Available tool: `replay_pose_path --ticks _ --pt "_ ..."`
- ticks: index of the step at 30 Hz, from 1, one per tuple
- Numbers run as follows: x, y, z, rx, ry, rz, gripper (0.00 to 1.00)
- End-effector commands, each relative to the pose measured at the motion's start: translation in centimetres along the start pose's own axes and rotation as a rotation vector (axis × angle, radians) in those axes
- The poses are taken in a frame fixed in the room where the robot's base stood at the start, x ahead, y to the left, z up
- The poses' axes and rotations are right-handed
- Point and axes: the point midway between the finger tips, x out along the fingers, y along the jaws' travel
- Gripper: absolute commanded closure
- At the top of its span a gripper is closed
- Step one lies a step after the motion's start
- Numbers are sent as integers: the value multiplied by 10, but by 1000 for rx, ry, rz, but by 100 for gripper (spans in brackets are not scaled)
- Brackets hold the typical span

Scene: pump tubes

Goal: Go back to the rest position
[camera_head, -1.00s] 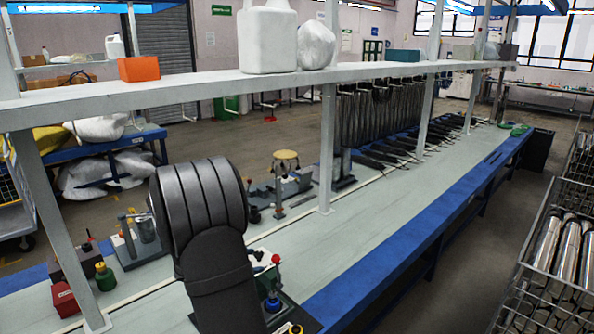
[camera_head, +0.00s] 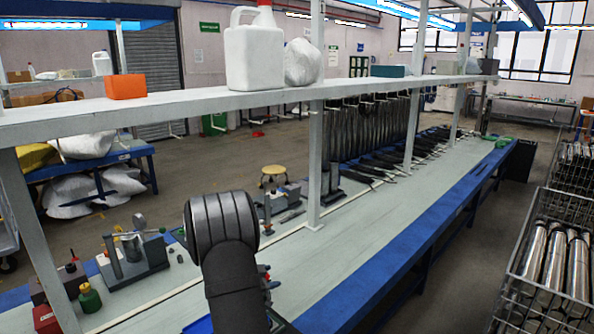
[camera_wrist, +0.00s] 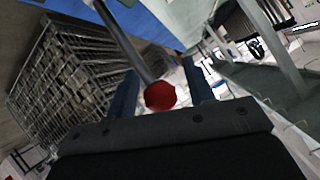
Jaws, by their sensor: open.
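My gripper (camera_wrist: 158,72) shows in the wrist view as two dark blue fingers standing apart beyond a dark plate. A red ball knob (camera_wrist: 160,96) on a grey rod appears between the fingers in that picture; I cannot tell whether it touches them. No held object is visible. In the head view my dark arm rises over the near part of the bench and hides the gripper. Long dark tubes hang in a row (camera_head: 372,125) behind the bench, and several more lie on its far part (camera_head: 398,158).
Fixtures (camera_head: 133,256) stand at left. A wire crate (camera_head: 530,290) of metal tubes stands right.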

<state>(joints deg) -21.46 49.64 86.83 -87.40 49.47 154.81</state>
Motion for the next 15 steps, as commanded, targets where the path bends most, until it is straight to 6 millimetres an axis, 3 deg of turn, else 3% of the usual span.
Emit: replay_pose_path --ticks 8,15 --pt "-4 0 0 -1 0 -1 52" --pt "-36 -1 1 -2 1 -4 52"
